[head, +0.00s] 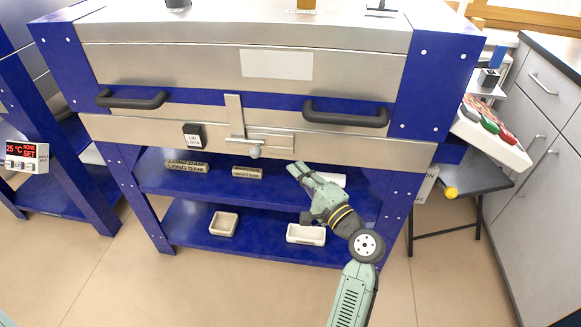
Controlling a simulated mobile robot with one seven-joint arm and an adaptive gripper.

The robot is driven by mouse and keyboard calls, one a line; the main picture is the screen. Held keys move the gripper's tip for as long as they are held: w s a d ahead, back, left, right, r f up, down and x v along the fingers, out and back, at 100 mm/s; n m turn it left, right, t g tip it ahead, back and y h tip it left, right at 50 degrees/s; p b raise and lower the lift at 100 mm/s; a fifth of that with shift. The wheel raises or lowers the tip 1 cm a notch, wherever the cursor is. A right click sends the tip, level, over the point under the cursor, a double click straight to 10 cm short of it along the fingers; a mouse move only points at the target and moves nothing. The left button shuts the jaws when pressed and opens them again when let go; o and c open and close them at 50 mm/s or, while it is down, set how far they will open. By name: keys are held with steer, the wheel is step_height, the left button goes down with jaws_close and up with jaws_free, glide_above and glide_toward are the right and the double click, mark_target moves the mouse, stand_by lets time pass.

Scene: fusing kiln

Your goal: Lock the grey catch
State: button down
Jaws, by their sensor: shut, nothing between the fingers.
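The grey catch (256,150) is on the steel front of the blue kiln (437,80), just below the lid seam. It has a rounded knob and a flat horizontal plate, beside a vertical metal strip (235,117) that hangs from the lid. A black "LID LOCK" label (193,135) sits to its left. I cannot tell whether the catch is engaged. My gripper (298,170) is shut and empty, below and to the right of the catch, apart from it in the picture, with its fingers pointing up and left.
Two black lid handles (132,99) (345,114) stick out on either side of the catch. Blue shelves below hold small labelled blocks (187,166) and pale trays (223,224). A stool (480,190) and grey cabinets (540,110) stand right. The floor in front is clear.

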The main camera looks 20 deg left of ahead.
steer(key=b+v, duration=0.1)
steer(key=v, duration=0.5)
steer(key=shift+s, duration=0.2)
